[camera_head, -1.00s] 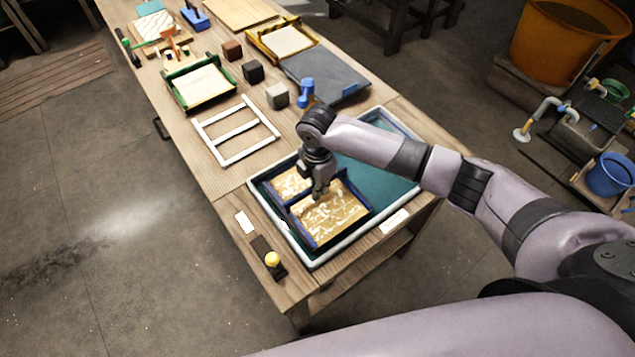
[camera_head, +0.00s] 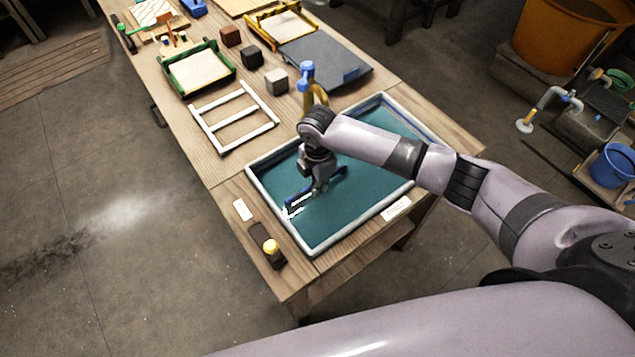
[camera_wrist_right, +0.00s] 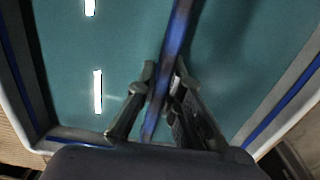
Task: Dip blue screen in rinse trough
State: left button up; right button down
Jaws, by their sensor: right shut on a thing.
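The rinse trough (camera_head: 352,230) has a pale rim and holds teal liquid at the near end of the table. My right gripper (camera_head: 318,188) is low over the middle of the trough. It is shut on the middle bar of the blue screen (camera_head: 299,201), of which only dark blue bar parts show at the liquid's surface. The rest of the screen is hidden under the liquid. In the right wrist view the right gripper's fingers (camera_wrist_right: 160,85) close on the blue bar (camera_wrist_right: 178,35), with teal liquid around it. My left gripper is not in view.
A white frame (camera_head: 232,108), a green-framed screen (camera_head: 199,70), a yellow-framed screen (camera_head: 288,27), small cubes (camera_head: 252,57) and a dark slab (camera_head: 325,62) lie farther up the table. A yellow-knobbed item (camera_head: 270,247) sits left of the trough. A blue-topped tap (camera_head: 307,75) stands behind it.

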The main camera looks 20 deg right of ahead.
jog(key=shift+d, duration=0.1)
jog(key=shift+w+d, duration=0.3)
jog(key=shift+d, duration=0.4)
jog(key=shift+w+d, duration=0.25)
jog(key=shift+d, duration=0.4)
jog(key=shift+a, duration=0.1)
jog(key=shift+s+a+p, duration=0.3)
jog(key=shift+a, duration=0.4)
jog(key=shift+s+a+p, duration=0.25)
jog(key=shift+a, duration=0.4)
jog(key=shift+w+d, duration=0.3)
jog(key=shift+d, duration=0.45)
jog(key=shift+w+d, duration=0.25)
jog(key=shift+d, duration=0.45)
